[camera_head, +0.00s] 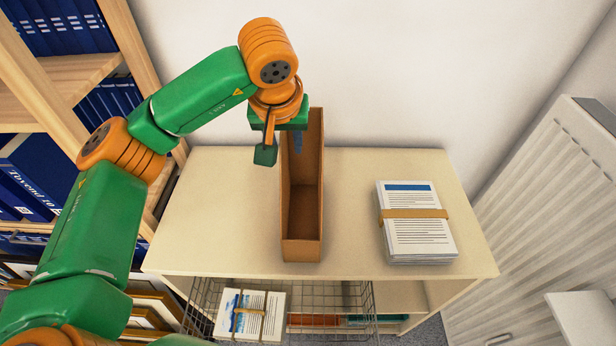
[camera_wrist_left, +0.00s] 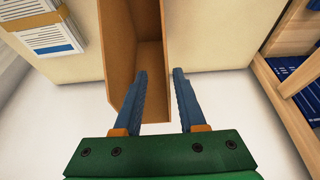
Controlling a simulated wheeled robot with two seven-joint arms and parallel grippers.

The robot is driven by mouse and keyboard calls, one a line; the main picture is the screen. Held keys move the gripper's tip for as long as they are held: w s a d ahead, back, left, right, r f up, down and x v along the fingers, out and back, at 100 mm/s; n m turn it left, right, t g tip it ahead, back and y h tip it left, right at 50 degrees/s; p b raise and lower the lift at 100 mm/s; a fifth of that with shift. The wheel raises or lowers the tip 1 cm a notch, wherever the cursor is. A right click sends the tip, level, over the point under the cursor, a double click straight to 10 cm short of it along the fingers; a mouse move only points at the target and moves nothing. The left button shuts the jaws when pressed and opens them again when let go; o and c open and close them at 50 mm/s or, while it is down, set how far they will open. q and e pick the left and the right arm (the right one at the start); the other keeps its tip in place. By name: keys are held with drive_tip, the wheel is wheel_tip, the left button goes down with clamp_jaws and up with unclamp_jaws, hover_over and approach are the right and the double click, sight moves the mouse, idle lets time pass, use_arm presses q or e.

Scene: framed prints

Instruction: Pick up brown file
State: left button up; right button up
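The brown file (camera_head: 302,215) is a tall, narrow, open-topped holder standing upright on the pale cabinet top (camera_head: 220,220). It also shows in the left wrist view (camera_wrist_left: 118,50). My left gripper (camera_head: 290,143) is above the file's back end. In the left wrist view its blue fingers (camera_wrist_left: 160,73) are apart and hold nothing. One finger is over the file's opening and the other is just outside a side wall, so that wall appears between them. I cannot tell whether either finger touches it. My right gripper is not in view.
A strapped paper stack (camera_head: 418,222) lies on the right of the cabinet top. A wire basket (camera_head: 335,300) with another strapped stack (camera_head: 248,314) is below the front edge. A wooden shelf (camera_head: 70,75) with blue binders stands left, a white radiator (camera_head: 550,210) right.

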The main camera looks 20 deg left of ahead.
sight(283, 161)
use_arm(q)
drive_tip(key=shift+s+a+f+p, duration=0.2)
drive_tip(key=shift+f+p, duration=0.15)
drive_tip(key=shift+f, duration=0.15)
drive_tip(key=shift+s+a+f+p, duration=0.15)
drive_tip(key=shift+f+p, duration=0.15)
drive_tip(key=shift+f, duration=0.15)
drive_tip(key=x, duration=0.4)
drive_tip(key=shift+w+a+f+p, duration=0.15)
drive_tip(key=shift+w+f+p, duration=0.05)
drive_tip(key=shift+w+p, duration=0.2)
drive_tip(key=shift+s, duration=0.1)
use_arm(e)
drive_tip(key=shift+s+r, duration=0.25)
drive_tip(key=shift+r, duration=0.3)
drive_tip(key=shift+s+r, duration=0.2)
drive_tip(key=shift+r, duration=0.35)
use_arm(q)
drive_tip(key=shift+s+r, duration=0.1)
drive_tip(key=c, duration=0.4)
clamp_jaws()
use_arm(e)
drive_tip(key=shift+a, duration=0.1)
